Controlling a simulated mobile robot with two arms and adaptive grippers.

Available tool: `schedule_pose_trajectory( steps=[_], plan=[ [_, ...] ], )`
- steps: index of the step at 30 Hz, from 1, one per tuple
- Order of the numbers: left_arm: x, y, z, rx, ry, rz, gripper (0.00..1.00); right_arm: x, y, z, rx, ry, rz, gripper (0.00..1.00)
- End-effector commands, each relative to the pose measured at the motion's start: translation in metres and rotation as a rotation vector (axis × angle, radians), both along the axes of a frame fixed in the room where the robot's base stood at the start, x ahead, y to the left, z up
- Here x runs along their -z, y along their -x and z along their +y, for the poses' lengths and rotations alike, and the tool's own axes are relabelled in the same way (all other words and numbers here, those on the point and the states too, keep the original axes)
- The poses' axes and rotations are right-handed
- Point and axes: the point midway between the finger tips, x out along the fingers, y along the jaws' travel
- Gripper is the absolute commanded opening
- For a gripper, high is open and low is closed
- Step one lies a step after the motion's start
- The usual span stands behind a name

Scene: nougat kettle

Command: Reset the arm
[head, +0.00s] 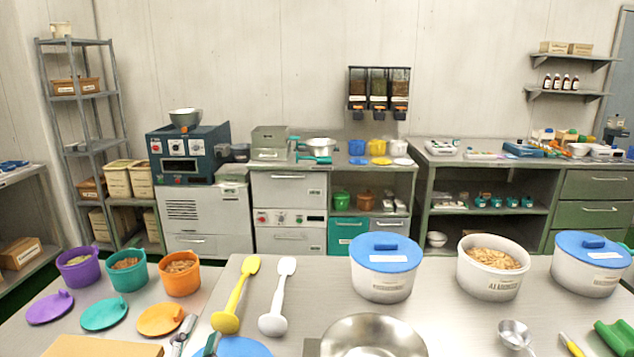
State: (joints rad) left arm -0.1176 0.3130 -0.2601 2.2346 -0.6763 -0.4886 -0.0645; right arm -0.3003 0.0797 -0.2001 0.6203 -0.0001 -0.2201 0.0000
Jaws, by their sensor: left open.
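My left gripper (197,338) shows only in part at the bottom edge of the head view, left of centre. Its grey fingers are apart, and I see nothing held between them. It is beside the left edge of a blue lid (240,347) and right of the orange lid (160,320); I cannot tell how high above the table it is. The rest of this arm is below the frame. My right gripper is not in view.
On the steel table (440,310) are a yellow spoon (237,295), a white spoon (278,297), a metal bowl (372,338), a blue-lidded tub (385,267), an almond tub (491,267) and a scoop (515,335). Purple (77,268), teal (126,270) and orange (180,274) buckets stand left.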

Motion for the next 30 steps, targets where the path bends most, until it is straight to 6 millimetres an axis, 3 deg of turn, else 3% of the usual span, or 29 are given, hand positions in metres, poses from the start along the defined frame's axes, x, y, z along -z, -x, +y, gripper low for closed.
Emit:
schedule_pose_trajectory(
  steps=[1, 3, 6, 9, 15, 21, 30],
  plan=[
    [0.033, 0.013, 0.014, -0.066, 0.109, 0.139, 0.45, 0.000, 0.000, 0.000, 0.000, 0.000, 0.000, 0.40],
    [0.079, 0.037, 0.029, -0.153, 0.244, 0.336, 0.45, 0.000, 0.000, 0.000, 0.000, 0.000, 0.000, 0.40],
    [0.135, 0.079, 0.037, -0.250, 0.391, 0.593, 0.45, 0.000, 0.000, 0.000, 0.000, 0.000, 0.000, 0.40],
    [0.172, 0.119, 0.035, -0.314, 0.489, 0.795, 0.45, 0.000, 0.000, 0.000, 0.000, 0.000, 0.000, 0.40],
    [0.215, 0.192, 0.023, -0.395, 0.609, 1.105, 0.45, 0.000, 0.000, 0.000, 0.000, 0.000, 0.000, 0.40],
    [0.234, 0.259, 0.007, -0.445, 0.685, 1.368, 0.45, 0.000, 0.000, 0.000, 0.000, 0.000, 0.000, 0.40],
    [0.322, 0.240, 0.005, -0.458, 0.669, 1.395, 0.45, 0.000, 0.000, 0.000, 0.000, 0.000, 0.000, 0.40]
  ],
)
